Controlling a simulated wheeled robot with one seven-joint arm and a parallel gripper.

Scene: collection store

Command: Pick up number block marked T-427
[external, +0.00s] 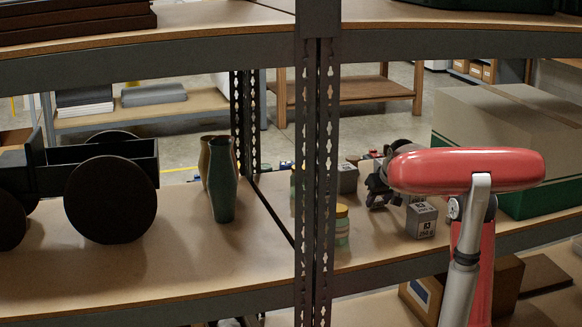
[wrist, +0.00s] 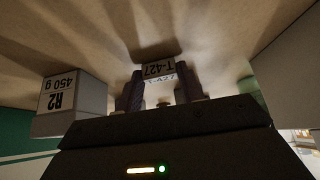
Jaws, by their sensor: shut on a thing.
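The number block marked T-427 (wrist: 159,69) is a small block with dark lettering on a pale label. In the wrist view it sits between the two dark fingers of my gripper (wrist: 161,88), which is shut on it. The label reads upside down there. In the external view my gripper (external: 377,190) is over the shelf, partly behind my red arm. I cannot make out the T-427 block in that view. Whether it touches the shelf is not clear.
A grey-white block marked R2 450 g (wrist: 70,98) stands left of my gripper in the wrist view. A block marked 250 g (external: 421,220), another grey block (external: 347,179) and a yellow-lidded jar (external: 341,226) stand nearby. A large box (external: 490,130) and shelf post (external: 317,170) flank the space.

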